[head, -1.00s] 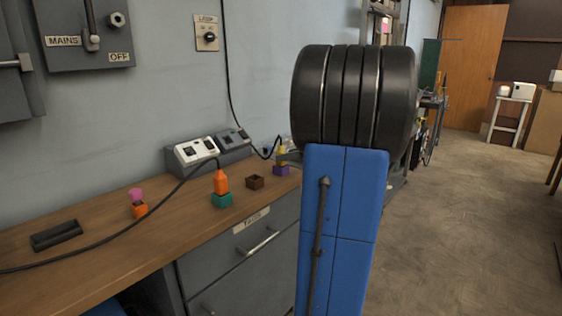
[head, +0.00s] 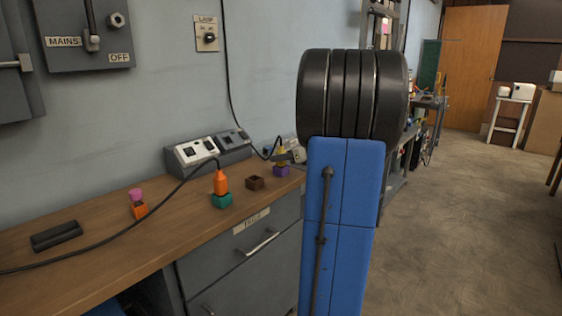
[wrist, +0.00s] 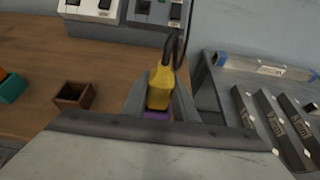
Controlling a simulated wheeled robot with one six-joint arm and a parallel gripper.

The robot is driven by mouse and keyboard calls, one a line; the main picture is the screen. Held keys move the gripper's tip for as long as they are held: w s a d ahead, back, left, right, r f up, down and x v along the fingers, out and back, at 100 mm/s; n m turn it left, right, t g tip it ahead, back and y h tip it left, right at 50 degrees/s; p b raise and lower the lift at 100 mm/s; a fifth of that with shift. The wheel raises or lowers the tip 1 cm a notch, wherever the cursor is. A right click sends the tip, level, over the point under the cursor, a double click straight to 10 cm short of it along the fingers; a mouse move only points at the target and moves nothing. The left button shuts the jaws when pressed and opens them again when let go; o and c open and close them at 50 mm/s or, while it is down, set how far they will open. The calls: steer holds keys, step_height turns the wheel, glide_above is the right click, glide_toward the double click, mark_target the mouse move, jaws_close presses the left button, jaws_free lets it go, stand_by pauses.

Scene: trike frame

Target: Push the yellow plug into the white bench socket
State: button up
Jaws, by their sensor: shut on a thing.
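The yellow plug (wrist: 160,88) stands between the two fingers of my gripper (wrist: 162,100) in the wrist view, and the fingers are shut on it. A purple block (wrist: 157,116) shows directly beneath the plug; whether the plug still sits in it cannot be told. In the head view the plug (head: 282,152) is small, above the purple block (head: 282,171), near the bench's right end and partly covered by my gripper. The white bench socket (head: 197,151) is on the sloped box at the back of the bench, left of the plug. It also shows at the wrist view's top edge (wrist: 93,8).
A grey socket panel (head: 233,137) adjoins the white one. A brown open block (head: 255,183), an orange plug (head: 220,182) on a teal block (head: 222,201), and a pink-topped orange piece (head: 138,208) stand on the bench (head: 100,235). Black cords cross the bench.

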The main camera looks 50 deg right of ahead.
step_height(320, 180, up, 10)
stand_by(0.6)
steer(key=shift+r, duration=0.1)
steer(key=shift+r, duration=2.5)
steer(key=shift+r, duration=0.15)
